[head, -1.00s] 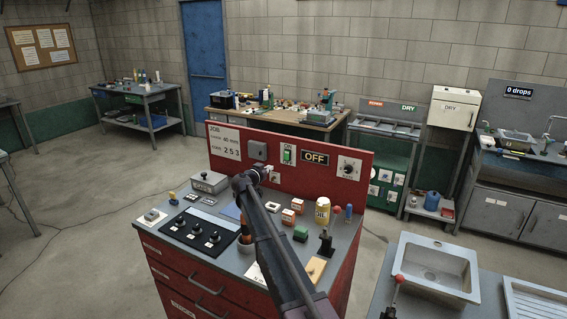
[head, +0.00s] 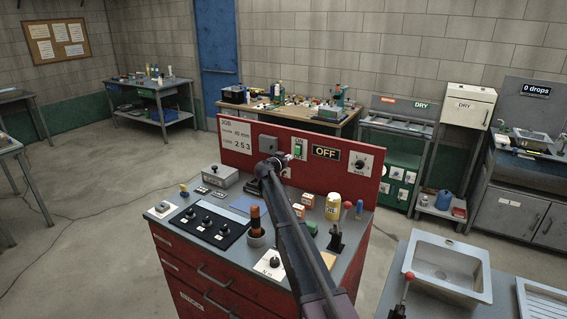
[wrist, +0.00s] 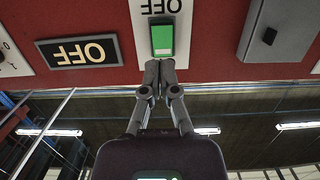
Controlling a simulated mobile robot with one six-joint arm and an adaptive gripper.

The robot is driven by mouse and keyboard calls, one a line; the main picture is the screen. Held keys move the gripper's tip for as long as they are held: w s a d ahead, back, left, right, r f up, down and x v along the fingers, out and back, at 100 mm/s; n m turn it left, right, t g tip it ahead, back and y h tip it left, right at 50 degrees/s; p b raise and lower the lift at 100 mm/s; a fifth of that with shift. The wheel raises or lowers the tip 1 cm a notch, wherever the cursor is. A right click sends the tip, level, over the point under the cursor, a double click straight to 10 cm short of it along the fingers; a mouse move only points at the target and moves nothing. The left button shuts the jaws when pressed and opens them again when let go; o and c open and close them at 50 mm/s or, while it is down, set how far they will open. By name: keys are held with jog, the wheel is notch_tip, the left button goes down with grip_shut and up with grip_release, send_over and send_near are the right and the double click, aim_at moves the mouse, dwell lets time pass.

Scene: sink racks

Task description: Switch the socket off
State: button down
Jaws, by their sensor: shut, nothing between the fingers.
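The socket's green rocker switch (head: 298,150) sits on a white plate on the red upright panel (head: 235,152). A black sign reading OFF (head: 326,153) is right of it. In the wrist view, which is upside down, the green rocker (wrist: 162,40) is plain and the sign (wrist: 78,51) reads inverted. My gripper (wrist: 159,64) is shut and empty, its fingertips together right at the rocker's edge. I cannot tell if they touch it. In the head view my gripper (head: 288,160) is in front of the panel and my arm hides part of the panel below.
A grey box (head: 268,144) is left of the switch and a dial knob (head: 361,162) is to the right. The bench top holds a yellow can (head: 333,207), a black lever (head: 336,238) and a row of black knobs (head: 207,221). A sink (head: 447,262) stands at right.

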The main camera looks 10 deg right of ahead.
aim_at(298, 154)
jog(key=shift+b+x, duration=0.4)
jog(key=shift+x, duration=2.75)
jog(key=shift+w+d+f, duration=0.25)
jog(key=shift+w, duration=0.15)
jog(key=shift+s+r, duration=0.1)
jog(key=shift+r, duration=0.1)
jog(key=shift+s+a+f+b, duration=0.3)
jog(key=shift+s+a, duration=0.05)
jog(key=shift+s, duration=0.25)
jog(key=s+a+f+b, duration=0.1)
jog(key=s+a, duration=0.6)
jog(key=s, duration=0.3)
jog(key=shift+s+a+f+b, duration=0.15)
jog(key=shift+a+f+b, duration=0.1)
jog(key=shift+a+b, duration=0.1)
